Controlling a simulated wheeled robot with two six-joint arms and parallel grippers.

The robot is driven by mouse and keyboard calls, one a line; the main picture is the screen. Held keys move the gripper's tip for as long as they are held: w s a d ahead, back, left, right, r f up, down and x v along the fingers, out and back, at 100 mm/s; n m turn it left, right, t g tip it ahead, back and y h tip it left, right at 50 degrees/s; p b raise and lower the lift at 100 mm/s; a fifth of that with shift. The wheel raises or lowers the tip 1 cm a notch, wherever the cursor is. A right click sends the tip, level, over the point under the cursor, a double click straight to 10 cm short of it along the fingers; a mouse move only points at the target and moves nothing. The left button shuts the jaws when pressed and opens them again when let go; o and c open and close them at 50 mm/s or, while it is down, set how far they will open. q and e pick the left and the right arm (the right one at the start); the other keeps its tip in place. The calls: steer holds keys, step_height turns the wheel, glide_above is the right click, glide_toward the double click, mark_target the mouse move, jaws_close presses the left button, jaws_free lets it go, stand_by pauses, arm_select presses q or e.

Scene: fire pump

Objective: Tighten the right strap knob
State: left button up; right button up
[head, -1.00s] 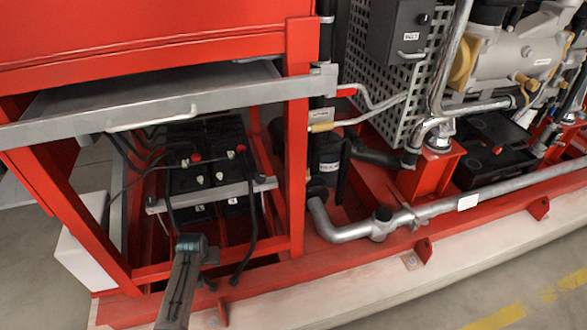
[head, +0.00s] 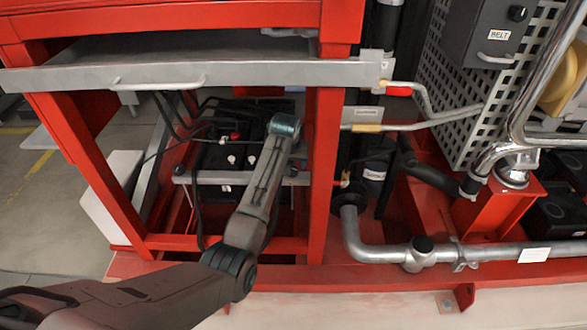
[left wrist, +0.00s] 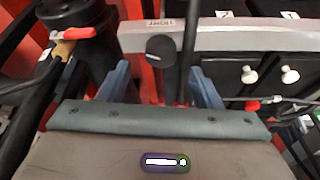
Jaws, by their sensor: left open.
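The grey battery strap (head: 208,177) lies across the front of the black batteries (head: 215,155) in the red frame. In the left wrist view the strap (left wrist: 235,38) crosses the top and carries a small label. A dark round knob (left wrist: 160,48) stands at the strap, between my two blue fingers and apart from both. My left gripper (left wrist: 160,78) is open and faces it. In the head view the gripper's teal body (head: 284,125) is over the strap's right part, and my arm hides this knob and the fingers. My right gripper is in neither view.
A red post (head: 325,180) stands close to the right of my gripper. A grey drawer edge (head: 250,74) with a handle is above. Black cables hang around the batteries. A red-handled valve (left wrist: 70,35) is at left in the wrist view.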

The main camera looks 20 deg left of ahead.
mark_target(292, 169)
arm_select(q)
steer(key=shift+x, duration=2.2)
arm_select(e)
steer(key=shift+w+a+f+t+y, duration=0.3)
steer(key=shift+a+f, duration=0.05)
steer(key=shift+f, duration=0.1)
arm_select(q)
steer(key=shift+c, duration=0.5)
